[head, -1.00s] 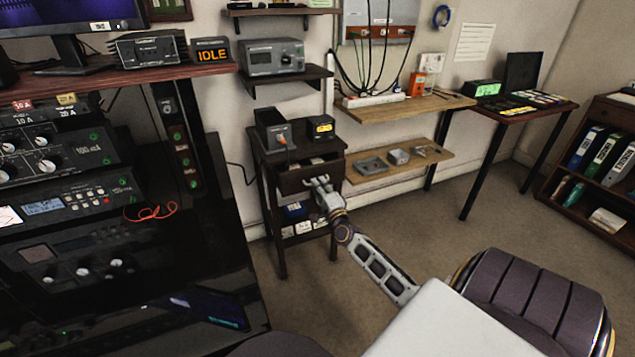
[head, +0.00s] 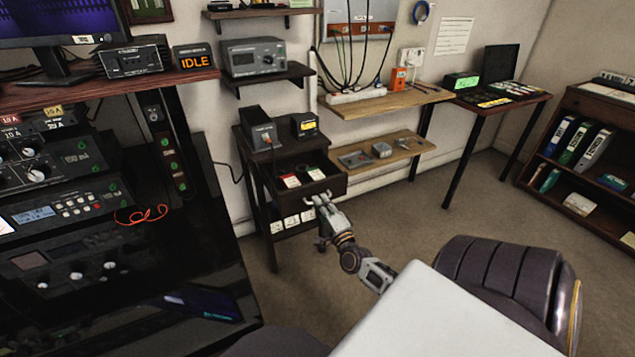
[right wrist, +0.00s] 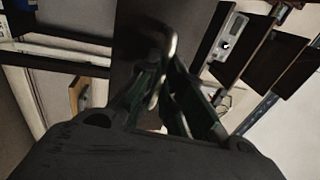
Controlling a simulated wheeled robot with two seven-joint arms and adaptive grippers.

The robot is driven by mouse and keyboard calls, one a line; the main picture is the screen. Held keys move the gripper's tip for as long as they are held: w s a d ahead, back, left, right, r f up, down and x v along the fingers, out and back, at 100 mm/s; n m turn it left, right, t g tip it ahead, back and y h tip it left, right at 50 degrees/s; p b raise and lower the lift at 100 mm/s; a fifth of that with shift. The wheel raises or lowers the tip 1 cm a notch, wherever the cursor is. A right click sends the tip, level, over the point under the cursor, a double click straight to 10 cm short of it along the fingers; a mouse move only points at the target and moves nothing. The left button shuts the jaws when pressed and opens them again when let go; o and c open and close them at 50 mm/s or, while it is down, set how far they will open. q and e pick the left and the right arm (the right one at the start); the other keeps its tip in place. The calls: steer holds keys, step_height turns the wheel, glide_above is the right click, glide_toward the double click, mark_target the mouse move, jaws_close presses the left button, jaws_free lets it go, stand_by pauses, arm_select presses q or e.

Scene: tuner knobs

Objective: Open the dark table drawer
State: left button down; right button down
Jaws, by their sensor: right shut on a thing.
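The dark table drawer (head: 306,189) is pulled out of the small dark side table (head: 262,150), and red, white and dark items show inside it. My right gripper (head: 319,201) is at the drawer's front, shut on its metal handle. In the right wrist view the pale curved handle (right wrist: 163,75) lies between the fingers of the right gripper (right wrist: 165,85), with the dark drawer front behind it. My left gripper is not in view.
A dark box (head: 259,128) and a small black-yellow device (head: 305,125) stand on the table top. Wooden wall shelves (head: 390,100) are to the right. The equipment rack (head: 70,190) stands at left. Carpet (head: 420,220) is open to the right.

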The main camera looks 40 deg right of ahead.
steer(key=shift+s+a, duration=0.15)
steer(key=shift+s, duration=0.2)
steer(key=c, duration=1.6)
jaws_free()
steer(key=shift+o, duration=0.2)
steer(key=v, duration=1.2)
steer(key=shift+f, duration=0.1)
